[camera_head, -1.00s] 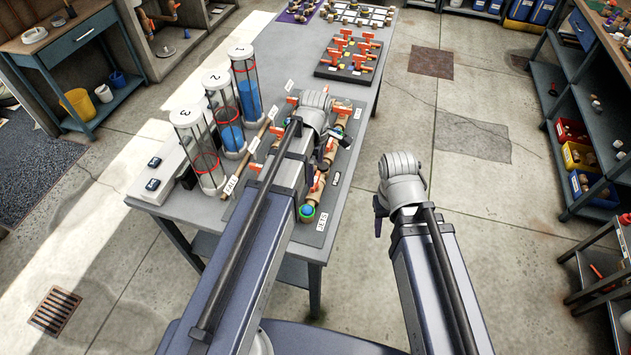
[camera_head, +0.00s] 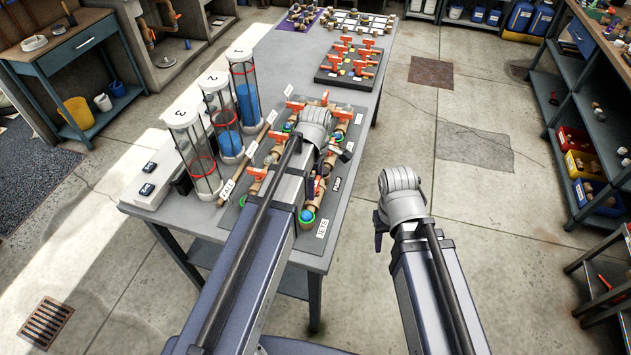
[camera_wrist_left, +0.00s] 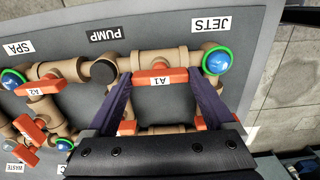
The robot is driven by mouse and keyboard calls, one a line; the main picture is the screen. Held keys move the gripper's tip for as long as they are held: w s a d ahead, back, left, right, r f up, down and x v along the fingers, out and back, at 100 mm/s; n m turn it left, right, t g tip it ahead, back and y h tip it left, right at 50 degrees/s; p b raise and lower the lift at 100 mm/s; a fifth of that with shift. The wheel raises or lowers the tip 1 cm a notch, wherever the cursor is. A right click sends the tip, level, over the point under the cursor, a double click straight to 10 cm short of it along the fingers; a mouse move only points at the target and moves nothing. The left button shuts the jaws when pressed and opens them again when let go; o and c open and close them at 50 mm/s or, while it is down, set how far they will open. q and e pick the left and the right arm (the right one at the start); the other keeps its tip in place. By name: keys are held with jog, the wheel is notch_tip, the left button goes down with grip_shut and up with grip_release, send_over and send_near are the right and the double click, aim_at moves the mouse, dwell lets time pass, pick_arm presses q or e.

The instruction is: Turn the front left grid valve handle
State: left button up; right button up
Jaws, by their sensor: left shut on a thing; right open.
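A grey board (camera_head: 345,178) on the bench carries brown pipes with several orange valve handles. In the left wrist view, the orange handle marked A1 (camera_wrist_left: 160,77) lies between the fingers of my left gripper (camera_wrist_left: 160,85), which is shut on it. The handle lies across the picture, roughly along its pipe. In the head view my left wrist (camera_head: 315,122) hides this handle. A dark board of orange-handled valves in rows (camera_head: 322,78) stands farther back. My right gripper (camera_head: 381,229) hangs open off the bench's right side, its fingers mostly hidden under the wrist.
Three clear cylinders marked 1, 2 and 3 (camera_head: 225,120) stand left of the grey board. In the left wrist view, an orange handle marked A2 (camera_wrist_left: 46,85) and the JETS label (camera_wrist_left: 228,25) are close by. Open floor (camera_head: 470,195) lies right of the bench.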

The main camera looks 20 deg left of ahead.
pick_arm(q)
jog(key=c, duration=0.5)
jog(key=m, duration=0.9)
jog(key=shift+m, duration=0.3)
jog(key=m, duration=0.4)
jog(key=shift+m, duration=2.1)
